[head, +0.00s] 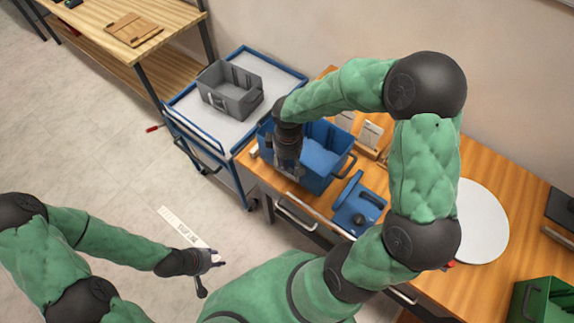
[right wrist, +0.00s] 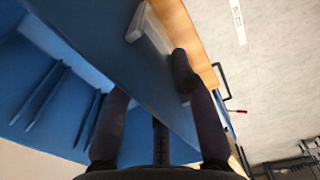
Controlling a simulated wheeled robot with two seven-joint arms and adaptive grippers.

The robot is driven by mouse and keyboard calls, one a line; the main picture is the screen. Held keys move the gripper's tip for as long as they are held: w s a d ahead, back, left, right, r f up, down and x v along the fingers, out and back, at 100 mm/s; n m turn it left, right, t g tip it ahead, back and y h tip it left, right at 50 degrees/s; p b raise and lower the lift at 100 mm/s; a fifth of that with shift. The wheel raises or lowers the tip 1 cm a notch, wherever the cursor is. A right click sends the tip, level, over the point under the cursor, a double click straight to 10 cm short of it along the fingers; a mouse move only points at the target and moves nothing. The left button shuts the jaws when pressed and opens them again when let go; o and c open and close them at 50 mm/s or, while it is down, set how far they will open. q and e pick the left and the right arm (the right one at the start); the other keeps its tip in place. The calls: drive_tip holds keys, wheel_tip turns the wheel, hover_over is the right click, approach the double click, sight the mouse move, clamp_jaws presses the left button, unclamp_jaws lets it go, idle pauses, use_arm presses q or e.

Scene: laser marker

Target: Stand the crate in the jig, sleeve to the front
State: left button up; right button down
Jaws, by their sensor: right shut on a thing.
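The blue crate (head: 325,153) stands upright on the wooden table, open side up, with a bar handle on its right end. My right gripper (head: 287,168) reaches down over its left end and is shut on a crate wall. In the right wrist view the fingers straddle that blue wall (right wrist: 125,70), and a pale grey piece (right wrist: 146,22), perhaps the sleeve, sits on its outer face. My left gripper (head: 212,266) is empty above the floor, its fingers apart. I cannot clearly make out the jig; the crate hides the table beneath it.
A grey crate (head: 230,88) sits on the blue-framed trolley (head: 188,118) at left. A white disc (head: 478,222) and green crate (head: 543,300) are further right.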

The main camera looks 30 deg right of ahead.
drive_tip(key=shift+w+f, duration=0.3)
drive_tip(key=shift+f, duration=0.1)
drive_tip(key=shift+f+b, duration=0.3)
drive_tip(key=shift+f, duration=1.2)
drive_tip(key=shift+f, duration=0.1)
drive_tip(key=c, duration=1)
unclamp_jaws()
